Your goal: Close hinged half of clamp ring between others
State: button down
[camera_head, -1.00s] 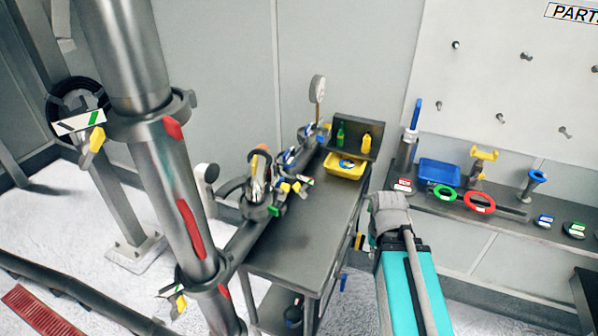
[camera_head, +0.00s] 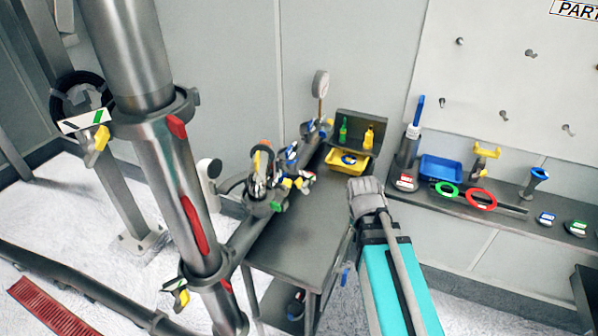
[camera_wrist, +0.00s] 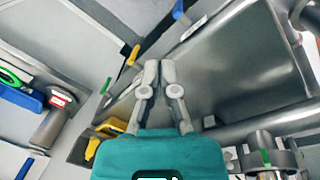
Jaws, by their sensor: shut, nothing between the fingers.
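My gripper (camera_head: 367,190) is grey on a teal arm and hangs near the right edge of the steel bench. In the wrist view its fingers (camera_wrist: 160,66) are shut and empty, with a steel surface behind them. A line of clamp fittings runs along the bench's left side. One clamp fitting with a green handle (camera_head: 277,206) is nearest, one with yellow and blue handles (camera_head: 298,180) is in the middle, and another (camera_head: 312,132) is at the far end. My gripper is right of them and apart. Their hinged halves are too small to judge.
A tall steel column (camera_head: 165,170) with clamp collars stands at left. The bench top (camera_head: 300,235) is mostly bare, with a yellow tray (camera_head: 346,163) at its far end. A shelf (camera_head: 510,208) holds a blue tray (camera_head: 440,169), a green ring and a red ring (camera_head: 481,198).

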jog(key=w+a+r+n+t+h+p, duration=0.1)
jog(key=w+a+r+n+t, duration=0.1)
jog(key=a+n, duration=0.6)
jog(key=w+a+r+n+t+h+p, duration=0.1)
jog(key=w+a+r+n+t+p, duration=0.1)
jog(key=w+a+r+n, duration=0.3)
jog(key=w+a+r+n+t+h+p, duration=0.1)
jog(key=w+a+n, duration=0.4)
jog(key=a+n, duration=0.7)
notch_tip(320, 180, up, 3)
jog(key=shift+a+f+t+p, duration=0.25)
jog(key=shift+t+p, duration=0.25)
jog(key=shift+t, duration=0.5)
jog(key=shift+w+f, duration=0.1)
jog(key=shift+w, duration=0.1)
jog(key=b, duration=0.7)
send_near(301, 175)
jog(key=shift+x, duration=3.2)
